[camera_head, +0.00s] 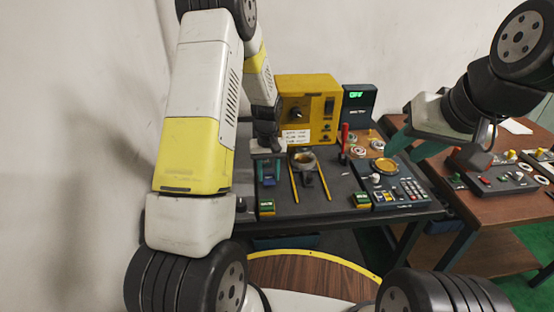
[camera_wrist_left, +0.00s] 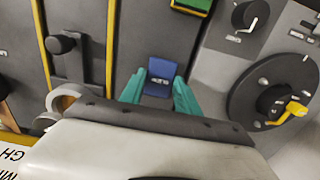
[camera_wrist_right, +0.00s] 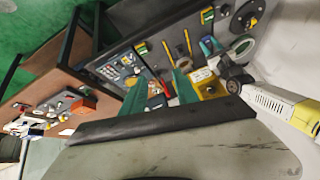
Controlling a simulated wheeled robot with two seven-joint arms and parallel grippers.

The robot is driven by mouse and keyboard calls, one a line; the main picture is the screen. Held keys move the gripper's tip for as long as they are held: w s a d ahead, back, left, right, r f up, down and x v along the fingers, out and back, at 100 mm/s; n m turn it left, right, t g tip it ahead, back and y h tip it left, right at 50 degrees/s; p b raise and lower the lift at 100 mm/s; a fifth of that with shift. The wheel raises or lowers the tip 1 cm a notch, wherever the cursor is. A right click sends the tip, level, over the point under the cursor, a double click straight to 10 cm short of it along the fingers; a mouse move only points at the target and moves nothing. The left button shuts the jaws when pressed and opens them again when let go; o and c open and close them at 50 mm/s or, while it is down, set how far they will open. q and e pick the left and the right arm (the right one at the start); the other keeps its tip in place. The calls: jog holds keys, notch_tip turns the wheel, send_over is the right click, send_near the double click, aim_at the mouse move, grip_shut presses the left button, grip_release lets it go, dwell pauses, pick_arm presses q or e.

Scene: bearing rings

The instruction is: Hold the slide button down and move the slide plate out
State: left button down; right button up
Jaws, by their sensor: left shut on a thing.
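The slide button is a small blue block with a white label (camera_wrist_left: 158,80), upright between the teal fingers of my left gripper (camera_wrist_left: 160,78) in the left wrist view. My left gripper (camera_head: 270,168) reaches down to it at the left of the workbench in the head view, with the fingers on both its sides. The slide plate, with a black knob (camera_head: 308,180), lies between two yellow rails, right of my left gripper; the knob also shows in the left wrist view (camera_wrist_left: 62,44). My right gripper (camera_wrist_right: 160,82) is open and empty, raised at the bench's right side.
A yellow machine (camera_head: 305,100) and a dark display (camera_head: 357,105) stand behind. A keypad panel (camera_head: 395,190) lies right. A brown table (camera_head: 500,215) stands further right.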

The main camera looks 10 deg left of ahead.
jog(key=shift+c, duration=0.5)
dwell(0.4)
jog(key=shift+w, duration=0.1)
jog(key=c, duration=0.4)
jog(key=shift+w+a, duration=0.1)
jog(key=shift+w, duration=0.2)
grip_shut()
jog(key=g+h, duration=0.2)
send_over(310, 167)
jog(key=s, duration=0.9)
notch_tip(310, 167, down, 20)
jog(key=shift+n, duration=0.4)
jog(key=x, duration=0.9)
jog(key=shift+w+f, duration=0.1)
jog(key=shift+f, duration=0.2)
